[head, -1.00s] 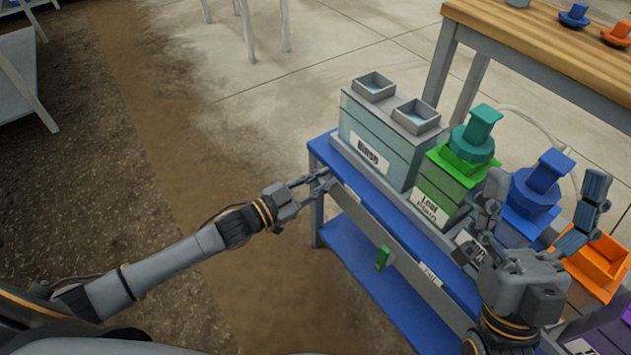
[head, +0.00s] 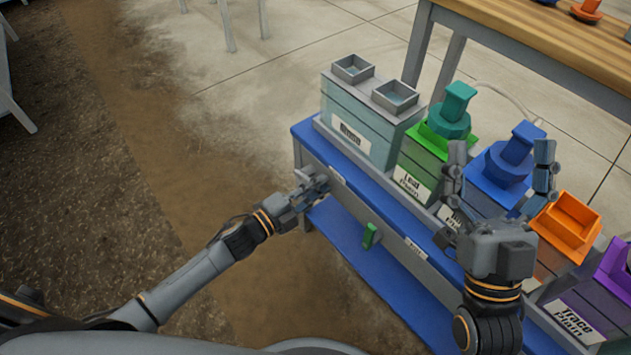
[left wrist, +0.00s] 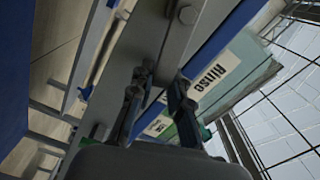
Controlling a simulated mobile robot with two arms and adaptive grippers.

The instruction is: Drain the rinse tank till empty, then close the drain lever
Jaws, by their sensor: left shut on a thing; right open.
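The rinse tank (head: 362,135) is the pale box labelled "Rinse" at the left end of the blue skid; it also shows in the left wrist view (left wrist: 241,70). Its top has two square openings; I cannot tell the liquid level. My left gripper (head: 322,184) is at the skid's front rail below this tank, shut on what appears to be the grey drain lever. The fingers mostly hide the lever in the head view. The fingers (left wrist: 160,90) also show in the left wrist view, around a grey part below a bolt. My right gripper (head: 500,153) is open and empty, above the skid's front.
A green lever (head: 370,236) hangs on the front rail, right of my left gripper. Green (head: 425,160), blue (head: 490,185), orange (head: 566,228) and purple (head: 590,300) tanks stand along the skid. A wooden bench (head: 540,40) stands behind.

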